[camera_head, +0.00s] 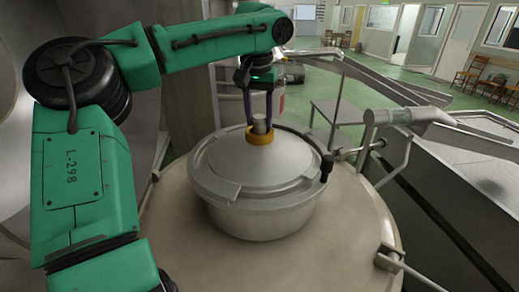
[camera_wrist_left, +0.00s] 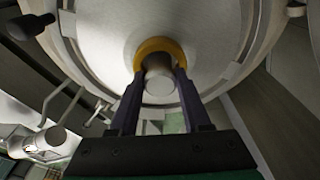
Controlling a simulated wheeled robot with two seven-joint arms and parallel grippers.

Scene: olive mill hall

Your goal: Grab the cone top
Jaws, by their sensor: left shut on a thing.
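The cone top is a grey metal cone-shaped lid (camera_head: 255,170) with a yellow-orange collar (camera_head: 259,138) and a small metal knob (camera_head: 259,123) at its peak. It sits on a round metal pot (camera_head: 262,222). My left gripper (camera_head: 259,125) reaches down from above with its dark fingers on both sides of the knob, shut on it. In the left wrist view the fingers (camera_wrist_left: 160,85) flank the knob (camera_wrist_left: 160,80), just beside the yellow collar (camera_wrist_left: 159,47). My right gripper is in neither view.
The pot stands on a wide round metal tank top (camera_head: 355,225). A black knob (camera_head: 326,167) sticks up at the lid's right side. Metal pipes and a long trough (camera_head: 470,210) are on the right. Chairs (camera_head: 472,72) stand far back on a green floor.

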